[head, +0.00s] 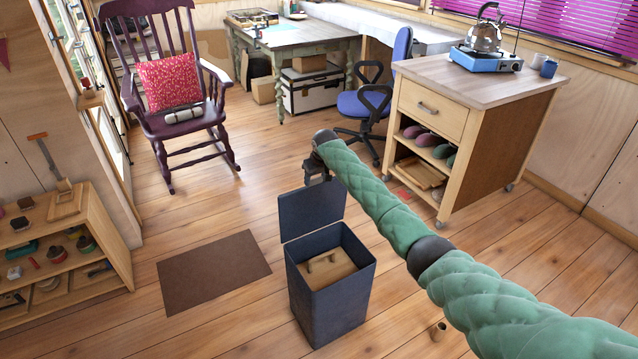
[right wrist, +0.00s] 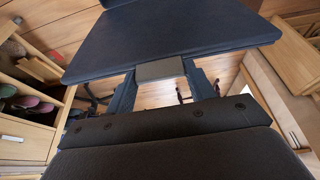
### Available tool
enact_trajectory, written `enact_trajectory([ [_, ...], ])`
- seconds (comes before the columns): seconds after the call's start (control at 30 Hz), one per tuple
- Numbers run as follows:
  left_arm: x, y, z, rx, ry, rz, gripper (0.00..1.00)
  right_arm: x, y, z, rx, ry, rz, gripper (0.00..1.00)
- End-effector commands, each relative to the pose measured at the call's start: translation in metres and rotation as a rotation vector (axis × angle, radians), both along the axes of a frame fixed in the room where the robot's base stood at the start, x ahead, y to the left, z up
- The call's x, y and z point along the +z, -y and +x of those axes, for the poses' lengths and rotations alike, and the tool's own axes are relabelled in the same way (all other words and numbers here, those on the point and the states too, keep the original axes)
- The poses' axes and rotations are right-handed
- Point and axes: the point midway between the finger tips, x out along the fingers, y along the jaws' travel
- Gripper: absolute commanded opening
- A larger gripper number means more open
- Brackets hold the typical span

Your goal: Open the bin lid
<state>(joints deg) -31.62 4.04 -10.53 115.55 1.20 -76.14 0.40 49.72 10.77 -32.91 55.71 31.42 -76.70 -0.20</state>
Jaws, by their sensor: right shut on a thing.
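The dark blue bin (head: 330,290) stands on the wooden floor, and a wooden piece lies inside it. Its lid (head: 311,211) is raised, standing roughly upright at the bin's back edge, so the bin's mouth is open. My right gripper (head: 317,178) is at the lid's top edge, and its fingers are partly hidden by my arm. In the right wrist view, the lid (right wrist: 170,35) fills the top, and a small grey tab (right wrist: 160,70) at its edge sits between the fingers of my right gripper (right wrist: 160,82). The gripper is shut on the lid there. My left gripper is not in view.
A brown mat (head: 213,270) lies left of the bin. A low shelf (head: 107,232) stands at the left wall. A wheeled cabinet (head: 477,110) stands to the right behind the bin, with a rocking chair (head: 187,125) and a blue office chair (head: 362,105) farther back. Open floor surrounds the bin.

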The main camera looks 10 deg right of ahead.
Motion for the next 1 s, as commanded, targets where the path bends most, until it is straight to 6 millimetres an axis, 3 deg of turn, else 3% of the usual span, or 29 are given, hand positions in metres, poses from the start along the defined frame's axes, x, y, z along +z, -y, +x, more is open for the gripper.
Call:
enact_trajectory([
  [0.53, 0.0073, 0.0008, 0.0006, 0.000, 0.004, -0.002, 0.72, 0.0014, -0.0018, 0.0057, 0.000, 0.003, 0.000, 0.13],
  [0.57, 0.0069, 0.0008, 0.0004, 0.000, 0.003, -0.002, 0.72, 0.0014, -0.0018, 0.0057, 0.000, 0.003, 0.000, 0.58],
  [0.63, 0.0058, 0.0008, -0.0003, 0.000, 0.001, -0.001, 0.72, 0.0014, -0.0018, 0.0057, 0.000, 0.002, 0.000, 0.72],
  [0.67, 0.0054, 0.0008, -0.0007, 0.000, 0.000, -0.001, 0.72, 0.0014, -0.0019, 0.0056, 0.000, 0.002, 0.000, 0.76],
  [1.0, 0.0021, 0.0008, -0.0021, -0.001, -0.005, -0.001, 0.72, 0.0033, -0.0013, 0.0046, 0.001, 0.002, -0.001, 0.76],
])
